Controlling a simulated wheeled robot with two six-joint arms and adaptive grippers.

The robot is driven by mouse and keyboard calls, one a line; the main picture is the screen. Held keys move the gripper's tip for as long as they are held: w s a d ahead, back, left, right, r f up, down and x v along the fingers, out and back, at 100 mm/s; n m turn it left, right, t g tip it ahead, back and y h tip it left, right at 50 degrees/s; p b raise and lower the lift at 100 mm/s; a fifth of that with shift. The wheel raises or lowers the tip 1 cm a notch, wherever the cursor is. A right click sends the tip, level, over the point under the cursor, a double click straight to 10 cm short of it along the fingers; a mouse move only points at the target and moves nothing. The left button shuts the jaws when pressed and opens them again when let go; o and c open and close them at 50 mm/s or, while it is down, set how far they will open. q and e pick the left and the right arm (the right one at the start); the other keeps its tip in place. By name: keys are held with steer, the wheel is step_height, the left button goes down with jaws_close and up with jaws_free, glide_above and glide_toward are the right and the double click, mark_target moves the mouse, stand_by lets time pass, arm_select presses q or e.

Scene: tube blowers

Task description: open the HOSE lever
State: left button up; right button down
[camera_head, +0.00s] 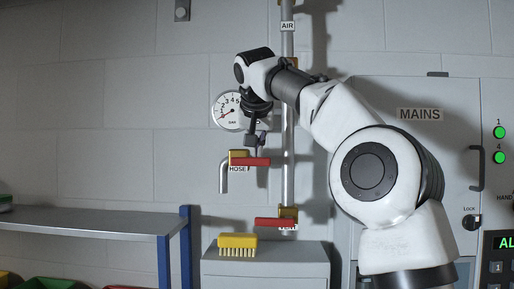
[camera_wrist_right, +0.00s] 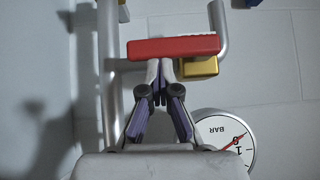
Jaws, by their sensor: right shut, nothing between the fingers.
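The HOSE lever (camera_head: 250,161) is a red bar lying level, pointing right from its yellow valve body (camera_head: 237,156) above the HOSE label (camera_head: 237,169). In the right wrist view the lever (camera_wrist_right: 172,47) runs across the top, with the yellow body (camera_wrist_right: 200,67) below its right end. My right gripper (camera_head: 256,145) is shut and empty, just above the lever in the head view. In the right wrist view its fingertips (camera_wrist_right: 160,72) meet the lever's edge; I cannot tell whether they touch it. My left gripper is out of view.
A vertical AIR pipe (camera_head: 288,185) stands behind, with another red lever (camera_head: 274,222) low down. A round gauge (camera_head: 227,111) is behind the gripper. A yellow brush (camera_head: 238,242) lies on a grey cabinet (camera_head: 265,262). A shelf (camera_head: 95,222) is left; the MAINS cabinet (camera_head: 445,150) is right.

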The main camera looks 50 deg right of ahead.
steer(key=w+d+r+p+v, duration=0.1)
steer(key=p+v, duration=0.4)
steer(key=v, duration=0.7)
steer(key=shift+r+p, duration=0.3)
steer(key=shift+r, duration=0.55)
steer(key=shift+w+a, duration=0.1)
steer(key=shift+w, duration=0.05)
steer(key=shift+f, duration=0.1)
